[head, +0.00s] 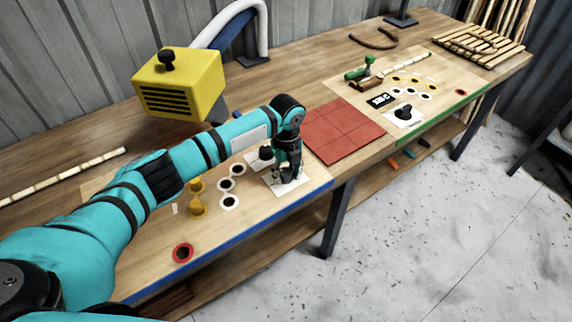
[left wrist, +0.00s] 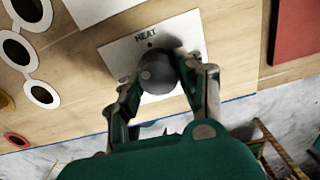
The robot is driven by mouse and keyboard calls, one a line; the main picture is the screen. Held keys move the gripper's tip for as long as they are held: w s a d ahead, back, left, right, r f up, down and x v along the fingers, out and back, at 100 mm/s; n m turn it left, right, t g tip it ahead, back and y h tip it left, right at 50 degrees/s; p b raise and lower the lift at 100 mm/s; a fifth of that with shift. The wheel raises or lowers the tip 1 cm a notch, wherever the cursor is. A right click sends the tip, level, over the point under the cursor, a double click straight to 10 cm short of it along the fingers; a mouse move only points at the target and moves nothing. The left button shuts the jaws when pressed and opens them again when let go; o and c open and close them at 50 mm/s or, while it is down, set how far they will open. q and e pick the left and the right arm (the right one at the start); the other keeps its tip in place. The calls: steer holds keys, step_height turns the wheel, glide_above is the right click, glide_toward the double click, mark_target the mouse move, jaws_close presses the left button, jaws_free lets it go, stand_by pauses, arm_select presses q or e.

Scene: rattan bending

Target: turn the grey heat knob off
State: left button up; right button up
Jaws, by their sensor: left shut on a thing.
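The grey heat knob (left wrist: 157,73) is a round dark grey dial on a white plate (left wrist: 121,49) marked HEAT, seen in the left wrist view. A small black dot is printed just beyond the knob. My left gripper (left wrist: 160,82) is shut on the knob, one finger on each side. In the head view my left gripper (head: 287,176) points down over the same white plate (head: 300,184), near the front edge of the bench, and its fingers largely hide the knob. The pointer direction of the knob cannot be made out. My right gripper is not in view.
A dark knob (head: 266,153) stands just left of my left gripper. Yellow pegs (head: 198,205) and ringed holes (head: 229,202) lie further left. A red tiled mat (head: 345,131) is to the right. A yellow box (head: 178,84) stands behind my arm.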

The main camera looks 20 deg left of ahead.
mark_target(287, 171)
arm_select(q)
steer(key=n+p, duration=0.1)
steer(key=n, duration=0.1)
steer(key=n+p, duration=0.2)
steer(key=shift+w+r+n, duration=0.1)
steer(key=shift+r+n, duration=0.1)
steer(key=shift+n, duration=0.1)
steer(key=shift+w+f+n+p, duration=0.15)
steer(key=shift+n+p, duration=1.25)
steer(key=shift+n, duration=1.1)
steer(key=o, duration=1.1)
steer(key=shift+o, duration=0.2)
step_height(287, 171, up, 12)
